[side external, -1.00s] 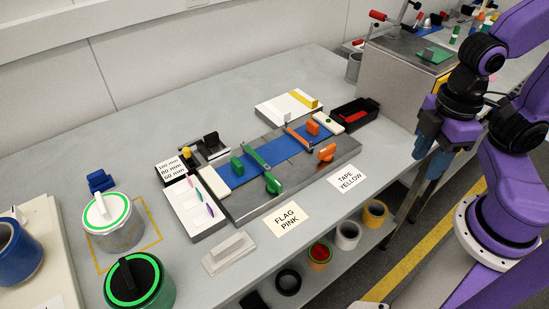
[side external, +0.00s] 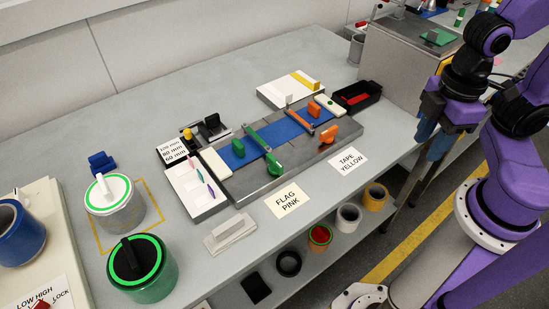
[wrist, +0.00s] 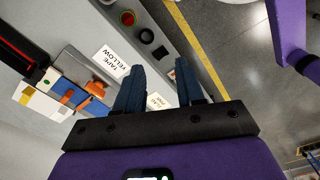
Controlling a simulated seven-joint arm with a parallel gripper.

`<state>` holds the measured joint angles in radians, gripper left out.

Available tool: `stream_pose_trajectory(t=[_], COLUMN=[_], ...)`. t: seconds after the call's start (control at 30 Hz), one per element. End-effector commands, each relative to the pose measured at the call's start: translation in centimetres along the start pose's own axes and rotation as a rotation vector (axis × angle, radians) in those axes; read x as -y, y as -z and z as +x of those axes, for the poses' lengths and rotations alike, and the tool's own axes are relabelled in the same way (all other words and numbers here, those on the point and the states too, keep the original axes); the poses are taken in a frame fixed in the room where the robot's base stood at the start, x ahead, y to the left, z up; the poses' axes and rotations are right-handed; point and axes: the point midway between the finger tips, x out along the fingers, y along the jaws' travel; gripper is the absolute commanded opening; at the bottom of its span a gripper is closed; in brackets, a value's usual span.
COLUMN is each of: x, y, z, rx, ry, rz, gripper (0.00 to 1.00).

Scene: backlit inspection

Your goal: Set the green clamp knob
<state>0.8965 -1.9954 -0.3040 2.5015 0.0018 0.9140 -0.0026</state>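The green clamp knob (side external: 275,169) sits at the front end of a green clamp bar (side external: 257,138). The bar crosses a blue strip (side external: 285,133) on the grey fixture plate (side external: 240,187). A separate green block (side external: 238,147) stands left of the bar. An orange knob (side external: 327,134) and orange bar (side external: 300,116) are farther right. My gripper (side external: 428,132) is well right of the fixture, beyond the bench's front edge, apart from the knob. In the wrist view my gripper (wrist: 160,66) has its two fingers spread with nothing between them. I cannot make out the green knob there.
Label cards reading FLAG PINK (side external: 288,200) and TAPE YELLOW (side external: 347,161) lie in front of the fixture. A pale block (side external: 230,233) and a green-ringed pot (side external: 140,268) stand at front left. A black tray (side external: 357,96) is behind right.

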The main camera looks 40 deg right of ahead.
Motion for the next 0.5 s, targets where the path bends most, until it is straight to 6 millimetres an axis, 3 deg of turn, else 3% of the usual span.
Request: stream_pose_trajectory(t=[0.17,0.5], x=[-0.6,-3.7], y=[1.8,10.3], z=[-0.5,-2.2], rx=[0.002,0.012], ry=[0.0,0.002], rz=[-0.111,-0.708], gripper=[0.38,0.38])
